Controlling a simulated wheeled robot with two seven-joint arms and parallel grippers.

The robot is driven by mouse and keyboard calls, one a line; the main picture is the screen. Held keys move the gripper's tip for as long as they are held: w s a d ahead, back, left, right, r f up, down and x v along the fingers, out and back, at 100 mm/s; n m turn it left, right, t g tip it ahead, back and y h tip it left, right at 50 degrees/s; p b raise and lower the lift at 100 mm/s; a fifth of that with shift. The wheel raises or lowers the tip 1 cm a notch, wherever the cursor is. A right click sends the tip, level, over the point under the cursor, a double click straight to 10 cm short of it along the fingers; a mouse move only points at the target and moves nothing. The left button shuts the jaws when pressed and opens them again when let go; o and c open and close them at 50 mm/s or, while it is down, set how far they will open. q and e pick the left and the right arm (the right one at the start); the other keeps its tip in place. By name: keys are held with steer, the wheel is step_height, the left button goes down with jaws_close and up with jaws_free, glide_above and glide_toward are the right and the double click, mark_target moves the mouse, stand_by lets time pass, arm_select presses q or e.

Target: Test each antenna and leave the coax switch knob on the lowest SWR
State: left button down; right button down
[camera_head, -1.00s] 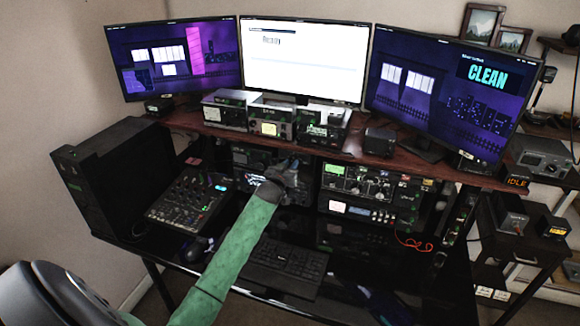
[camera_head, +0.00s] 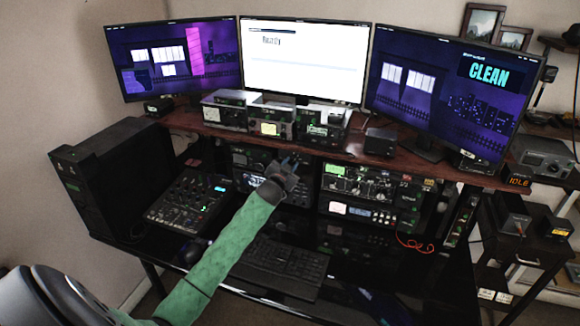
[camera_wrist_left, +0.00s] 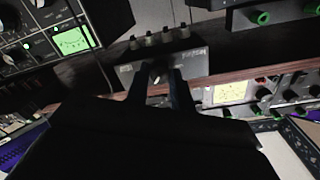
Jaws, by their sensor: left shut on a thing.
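In the left wrist view, a small grey box (camera_wrist_left: 128,76) has several connectors along one edge and a pale knob (camera_wrist_left: 157,74) on its face; it looks like the coax switch. My left gripper (camera_wrist_left: 159,78) is shut on this knob, with one dark finger on each side. In the head view, my left gripper (camera_head: 284,170) is in front of the radios under the shelf and hides the switch. The knob's pointer and labels are too small to read. A meter with a lit yellowish face (camera_head: 269,128) stands on the shelf. My right gripper is not in view.
The right monitor (camera_head: 455,80) shows CLEAN. Radios (camera_head: 365,195) stand under the wooden shelf (camera_head: 450,170); a mixer (camera_head: 188,200) and keyboard (camera_head: 283,260) lie on the desk. The desk's right front is fairly clear.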

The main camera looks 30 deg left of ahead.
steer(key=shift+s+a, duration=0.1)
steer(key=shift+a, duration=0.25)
arm_select(q)
steer(key=c, duration=1.2)
jaws_free()
steer(key=shift+s+f, duration=0.1)
steer(key=shift+s, duration=0.1)
steer(key=b+v, duration=0.3)
steer(key=v, duration=0.4)
steer(key=shift+s, duration=0.2)
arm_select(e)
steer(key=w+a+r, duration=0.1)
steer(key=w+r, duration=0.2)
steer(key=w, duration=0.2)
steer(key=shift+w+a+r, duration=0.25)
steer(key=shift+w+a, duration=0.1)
arm_select(q)
steer(key=shift+c, duration=0.5)
jaws_close()
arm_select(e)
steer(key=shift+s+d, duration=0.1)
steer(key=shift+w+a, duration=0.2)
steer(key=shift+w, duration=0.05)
